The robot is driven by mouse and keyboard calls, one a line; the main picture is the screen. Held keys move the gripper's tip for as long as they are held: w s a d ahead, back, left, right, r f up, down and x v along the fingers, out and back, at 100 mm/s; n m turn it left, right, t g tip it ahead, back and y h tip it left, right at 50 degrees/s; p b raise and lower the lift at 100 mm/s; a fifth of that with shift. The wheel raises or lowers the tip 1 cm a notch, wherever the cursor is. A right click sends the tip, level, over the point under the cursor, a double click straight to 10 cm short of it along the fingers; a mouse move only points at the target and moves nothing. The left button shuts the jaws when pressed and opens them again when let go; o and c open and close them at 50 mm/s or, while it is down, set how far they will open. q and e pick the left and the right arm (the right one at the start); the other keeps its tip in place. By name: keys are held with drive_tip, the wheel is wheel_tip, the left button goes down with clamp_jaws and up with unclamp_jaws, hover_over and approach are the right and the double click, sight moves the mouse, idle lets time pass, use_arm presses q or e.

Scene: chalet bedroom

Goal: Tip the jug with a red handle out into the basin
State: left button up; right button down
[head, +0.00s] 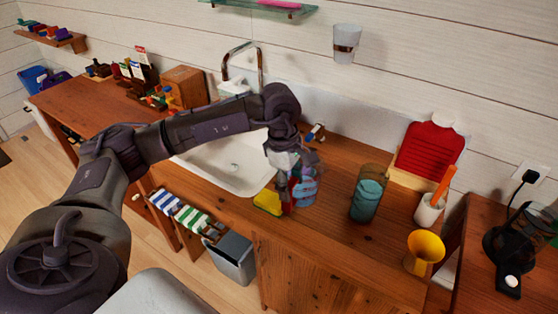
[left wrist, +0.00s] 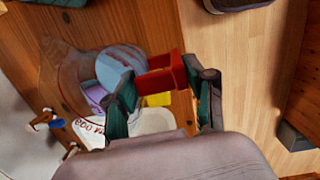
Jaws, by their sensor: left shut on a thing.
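The jug (head: 308,187) is clear, with blue and purple things showing inside. It is at the counter's front, right of the white basin (head: 225,176). My left gripper (head: 288,190) is shut on its red handle; in the left wrist view the handle (left wrist: 160,77) lies between the fingers (left wrist: 165,92), with the clear jug body (left wrist: 75,72) to the left. The jug looks about upright; I cannot tell whether its base touches the counter. My arm covers part of the basin. My right gripper is not in view.
A yellow flat item (head: 267,202) lies between the basin and the jug. A clear container with a teal content (head: 368,197), a white holder (head: 430,209) and a yellow funnel-like cup (head: 424,251) stand to the right. The tap (head: 241,62) rises behind the basin.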

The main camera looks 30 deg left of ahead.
use_arm(q)
drive_tip(key=w+a+n+t+y+b, duration=0.1)
drive_tip(key=w+a+n, duration=0.5)
drive_tip(key=a+n, duration=0.3)
drive_tip(key=n, duration=0.4)
drive_tip(key=shift+a+f, duration=0.2)
drive_tip(key=shift+f, duration=0.2)
